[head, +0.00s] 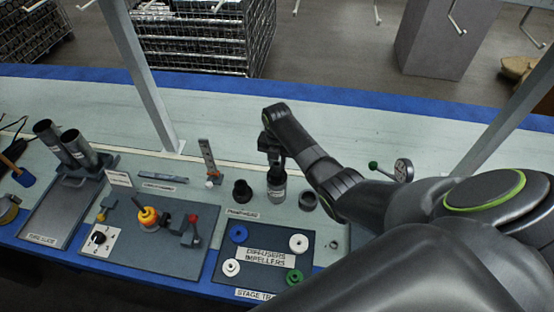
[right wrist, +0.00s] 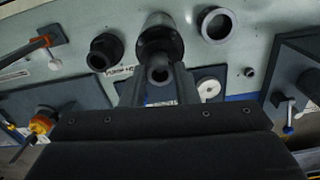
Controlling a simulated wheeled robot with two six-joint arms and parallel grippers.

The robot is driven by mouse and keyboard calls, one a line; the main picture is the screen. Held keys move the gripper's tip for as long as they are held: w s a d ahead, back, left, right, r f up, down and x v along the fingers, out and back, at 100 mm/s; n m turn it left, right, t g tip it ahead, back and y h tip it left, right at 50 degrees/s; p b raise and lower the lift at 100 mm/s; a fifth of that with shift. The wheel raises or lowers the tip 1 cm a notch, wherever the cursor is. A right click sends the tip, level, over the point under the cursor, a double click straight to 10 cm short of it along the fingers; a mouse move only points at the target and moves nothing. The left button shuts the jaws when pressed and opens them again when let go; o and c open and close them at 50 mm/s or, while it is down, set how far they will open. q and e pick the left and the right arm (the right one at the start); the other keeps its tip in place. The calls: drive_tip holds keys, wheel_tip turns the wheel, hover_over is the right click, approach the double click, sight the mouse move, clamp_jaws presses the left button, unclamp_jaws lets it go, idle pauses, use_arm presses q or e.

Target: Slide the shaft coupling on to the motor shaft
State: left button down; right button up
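The motor (head: 277,190) stands upright on the bench, a dark cylinder with a pale label. It also shows in the right wrist view (right wrist: 160,36). My right gripper (head: 272,153) is right above it, pointing down. In the right wrist view, its fingers (right wrist: 158,82) are closed on a small grey hollow cylinder, which looks like the shaft coupling (right wrist: 158,69). The coupling lines up with the top of the motor. The motor shaft is hidden, and I cannot tell whether the coupling is around it. My left gripper is not in view.
A black socket-like part (head: 242,191) stands left of the motor, and a grey ring (head: 308,201) stands right. A tray (head: 262,274) with coloured discs lies in front. A board (head: 170,245) with a valve and levers is at left. A post (head: 143,80) rises behind.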

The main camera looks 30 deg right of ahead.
drive_tip(key=o, duration=0.4)
wheel_tip(320, 180, up, 11)
drive_tip(key=b, duration=0.1)
wheel_tip(320, 180, up, 5)
drive_tip(key=p, duration=0.2)
hover_over(277, 165)
drive_tip(key=shift+s+a+r+p, duration=0.1)
drive_tip(key=shift+s+r+p, duration=0.05)
drive_tip(key=shift+r+p, duration=0.5)
idle(0.6)
